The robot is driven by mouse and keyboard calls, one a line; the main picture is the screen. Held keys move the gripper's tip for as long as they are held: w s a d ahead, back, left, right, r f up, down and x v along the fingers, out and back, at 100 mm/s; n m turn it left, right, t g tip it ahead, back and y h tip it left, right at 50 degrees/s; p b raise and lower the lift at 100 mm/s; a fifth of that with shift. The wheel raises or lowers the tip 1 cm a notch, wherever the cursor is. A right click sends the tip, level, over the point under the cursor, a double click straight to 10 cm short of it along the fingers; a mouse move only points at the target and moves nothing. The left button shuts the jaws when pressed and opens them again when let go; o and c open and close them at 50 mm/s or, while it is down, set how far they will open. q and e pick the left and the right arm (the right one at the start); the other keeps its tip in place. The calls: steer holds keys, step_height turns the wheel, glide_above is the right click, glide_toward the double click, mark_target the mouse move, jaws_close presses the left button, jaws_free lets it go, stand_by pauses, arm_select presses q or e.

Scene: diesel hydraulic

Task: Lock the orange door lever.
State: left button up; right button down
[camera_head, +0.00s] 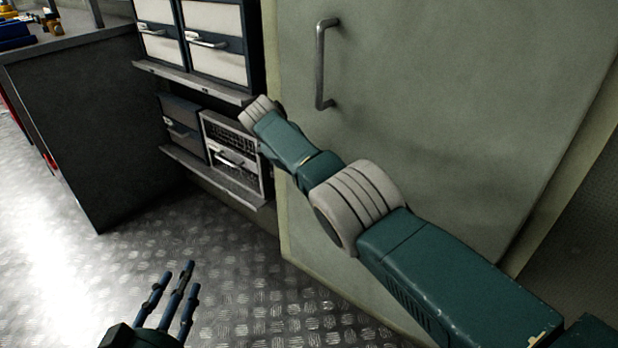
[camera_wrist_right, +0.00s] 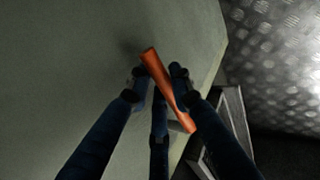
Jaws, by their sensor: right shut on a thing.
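The orange door lever (camera_wrist_right: 168,88) shows in the right wrist view, slanted from upper left to lower right against the pale green door (camera_wrist_right: 85,55). My right gripper (camera_wrist_right: 160,80) has its dark blue fingers around the lever and is shut on it. In the head view the lever and the right gripper are hidden behind my right arm, which reaches across the green door (camera_head: 450,110). My left gripper (camera_head: 175,285) is low at the left in the head view, fingers spread, open and empty above the floor.
A grey vertical handle (camera_head: 320,65) is on the door. Left of the door stand shelves with drawer boxes (camera_head: 215,40) and a lower crate (camera_head: 236,160). A dark cabinet (camera_head: 90,120) stands further left. The metal tread floor (camera_head: 130,230) is clear around my left gripper.

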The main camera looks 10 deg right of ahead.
arm_select(q)
steer(key=shift+r, duration=0.4)
arm_select(e)
steer(key=shift+w+r, duration=0.2)
steer(key=shift+r, duration=0.15)
steer(key=c, duration=1.6)
jaws_free()
steer(key=shift+o, duration=0.2)
steer(key=shift+s+f, duration=0.15)
steer(key=v, duration=1.2)
steer(key=shift+f, duration=0.15)
